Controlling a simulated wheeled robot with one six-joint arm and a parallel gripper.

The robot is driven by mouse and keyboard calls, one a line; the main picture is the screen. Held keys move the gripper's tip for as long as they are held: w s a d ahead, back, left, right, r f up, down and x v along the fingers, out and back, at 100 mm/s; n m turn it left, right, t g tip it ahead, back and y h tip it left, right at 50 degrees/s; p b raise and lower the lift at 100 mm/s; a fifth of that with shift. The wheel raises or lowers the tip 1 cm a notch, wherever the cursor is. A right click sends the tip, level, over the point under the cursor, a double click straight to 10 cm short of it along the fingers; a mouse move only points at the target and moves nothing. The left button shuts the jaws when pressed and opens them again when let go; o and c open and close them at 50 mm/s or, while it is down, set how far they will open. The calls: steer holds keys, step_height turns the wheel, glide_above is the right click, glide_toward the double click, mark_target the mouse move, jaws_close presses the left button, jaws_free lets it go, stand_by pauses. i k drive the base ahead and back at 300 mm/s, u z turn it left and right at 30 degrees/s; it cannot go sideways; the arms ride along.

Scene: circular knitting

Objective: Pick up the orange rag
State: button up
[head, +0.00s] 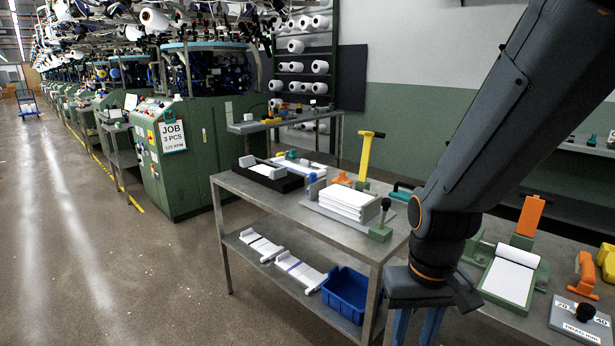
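A small crumpled orange piece (342,179), which looks like the rag, lies on the grey metal table (290,208), behind a stack of white sheets and left of a yellow T-handled tool. My gripper (416,328) points down at the bottom of the head view, in front of and right of that table and well apart from the orange piece. Its two bluish fingers stand apart with a gap between them, and I see nothing held. The fingertips are cut off by the lower picture edge.
The white stack (347,200), yellow tool (366,155) and black tray (270,176) crowd the tabletop. A blue bin (347,293) sits on the lower shelf.

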mark_target(342, 178)
steer(key=u, duration=0.55)
steer(key=k, duration=1.3)
steer(key=u, duration=0.9)
steer(key=i, duration=3.15)
steer(key=z, duration=0.7)
steer(key=i, duration=0.95)
steer(key=z, duration=1.75)
steer(key=i, duration=0.7)
steer(key=z, duration=0.5)
